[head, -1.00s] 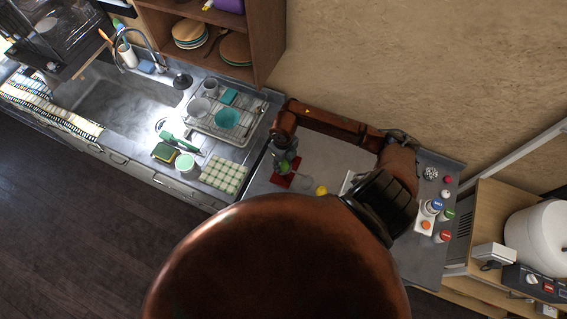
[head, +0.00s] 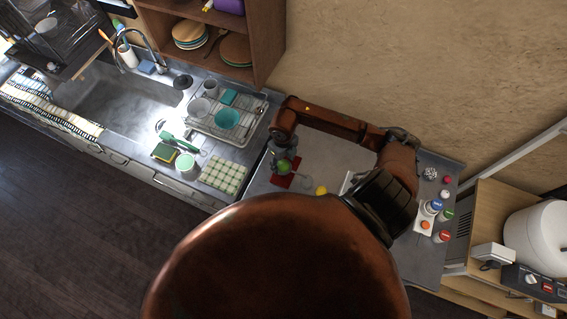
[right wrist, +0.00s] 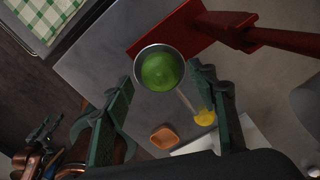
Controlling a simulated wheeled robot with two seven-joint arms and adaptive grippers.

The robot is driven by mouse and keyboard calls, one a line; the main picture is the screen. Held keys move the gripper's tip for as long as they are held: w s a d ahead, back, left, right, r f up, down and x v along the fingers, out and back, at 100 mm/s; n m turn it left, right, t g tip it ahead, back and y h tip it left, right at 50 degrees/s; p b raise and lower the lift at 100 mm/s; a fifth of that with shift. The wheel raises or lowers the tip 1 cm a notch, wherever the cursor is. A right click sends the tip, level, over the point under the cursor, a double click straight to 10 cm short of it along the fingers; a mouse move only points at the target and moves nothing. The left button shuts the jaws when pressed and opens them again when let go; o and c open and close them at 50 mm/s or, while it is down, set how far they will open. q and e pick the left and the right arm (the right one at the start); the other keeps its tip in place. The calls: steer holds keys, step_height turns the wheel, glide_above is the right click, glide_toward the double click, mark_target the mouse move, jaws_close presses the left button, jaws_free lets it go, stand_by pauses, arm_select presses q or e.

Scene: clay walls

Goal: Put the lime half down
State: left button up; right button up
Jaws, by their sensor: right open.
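The lime half (right wrist: 160,71) shows as a round green face inside the metal rim of a small round cup (right wrist: 138,58) in the right wrist view. It also shows as a green spot in the head view (head: 283,167). A thin handle runs from the cup toward a yellow piece (right wrist: 205,118). My right gripper (right wrist: 160,76) is open, with one finger on each side of the cup and gaps visible between. In the head view my right gripper (head: 287,153) is small, just above the lime half.
A red flat board with a handle (right wrist: 180,35) lies beside the cup. Several bottles (head: 431,208) stand at the counter's right. The sink (head: 125,100) and dish rack (head: 222,118) are to the left.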

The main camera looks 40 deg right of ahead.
mark_target(284, 163)
step_height(284, 163, up, 11)
steer(key=b, duration=0.2)
steer(key=shift+f, duration=0.15)
